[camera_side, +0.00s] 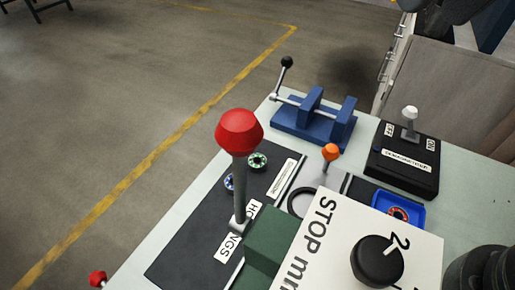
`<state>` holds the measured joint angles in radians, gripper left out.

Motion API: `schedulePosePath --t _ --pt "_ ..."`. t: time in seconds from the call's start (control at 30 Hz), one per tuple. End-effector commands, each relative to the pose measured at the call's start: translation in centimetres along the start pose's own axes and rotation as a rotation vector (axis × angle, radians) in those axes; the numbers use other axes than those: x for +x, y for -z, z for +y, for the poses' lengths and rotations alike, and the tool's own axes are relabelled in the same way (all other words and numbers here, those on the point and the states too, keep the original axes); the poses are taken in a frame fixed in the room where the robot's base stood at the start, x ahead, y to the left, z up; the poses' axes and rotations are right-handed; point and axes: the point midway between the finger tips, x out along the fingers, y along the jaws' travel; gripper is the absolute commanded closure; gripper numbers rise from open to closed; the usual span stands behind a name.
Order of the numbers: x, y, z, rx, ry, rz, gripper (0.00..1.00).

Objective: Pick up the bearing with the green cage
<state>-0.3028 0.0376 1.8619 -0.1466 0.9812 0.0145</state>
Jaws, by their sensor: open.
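The bearing with the green cage (257,154) lies on the dark mat (185,240), just right of the red-knobbed lever's shaft. A bearing with a blue cage (228,183) lies to its lower left, partly hidden behind that shaft. A ring with red or orange on it (399,214) sits in a small blue tray (380,197) at the right, partly hidden by the white panel. I do not see my gripper's fingers in this view.
A tall lever with a red knob (239,132) rises close to the green-caged bearing. A blue vise (313,118) stands behind. An orange-knobbed lever (331,153), a black switch box (402,165) and a white dial panel (345,245) crowd the right.

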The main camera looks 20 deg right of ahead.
Motion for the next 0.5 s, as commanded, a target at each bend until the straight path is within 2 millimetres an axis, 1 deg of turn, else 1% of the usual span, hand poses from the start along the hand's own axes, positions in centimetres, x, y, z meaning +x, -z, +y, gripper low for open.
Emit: schedulePosePath --t 0.03,0.07,0.1,0.17,0.23,0.33,0.4,0.5 --pt "2.0 0.9 -1.4 -0.041 -0.008 -0.038 0.31" --pt "3.1 1.3 -2.1 -0.061 -0.012 -0.053 0.31" --pt "4.6 1.8 -3.1 -0.091 -0.018 -0.075 0.31" --pt "6.9 2.3 -4.6 -0.134 -0.028 -0.106 0.31" --pt "9.9 2.4 -6.4 -0.186 -0.041 -0.14 0.31" --pt "14.4 1.9 -8.8 -0.259 -0.061 -0.187 0.31" --pt "17.3 1.1 -10.2 -0.307 -0.074 -0.214 0.31" --pt "20.7 -0.3 -11.7 -0.362 -0.091 -0.244 0.31"
